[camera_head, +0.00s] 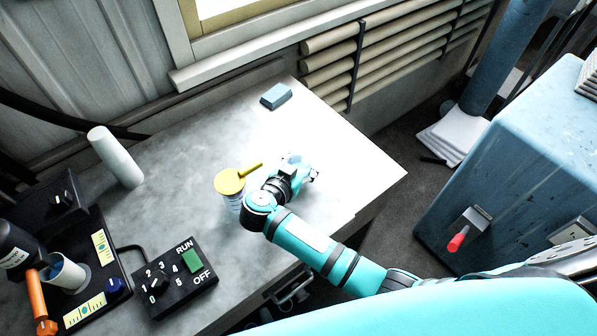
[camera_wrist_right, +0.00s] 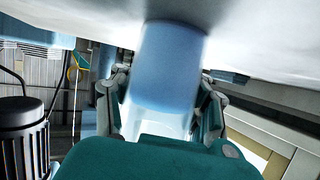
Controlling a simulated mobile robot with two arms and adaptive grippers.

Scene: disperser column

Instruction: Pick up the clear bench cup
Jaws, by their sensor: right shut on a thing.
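The clear bench cup (camera_wrist_right: 170,62), bluish and see-through, sits between the two fingers of my right gripper (camera_wrist_right: 163,88) in the right wrist view. The fingers touch or nearly cover its sides. In the head view my right gripper (camera_head: 303,172) is over the bench's right part, and a pale blue rim of the cup (camera_head: 294,159) shows at its fingers. The cup looks upright at the bench top; whether its base touches the bench I cannot tell. My left gripper is not in view.
A yellow-lidded container (camera_head: 229,182) with a handle stands just left of my right wrist. A blue block (camera_head: 276,96) lies at the back. A control box (camera_head: 176,278), a white cylinder (camera_head: 116,157) and a blue-white cup (camera_head: 66,272) stand left. The bench's right corner is clear.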

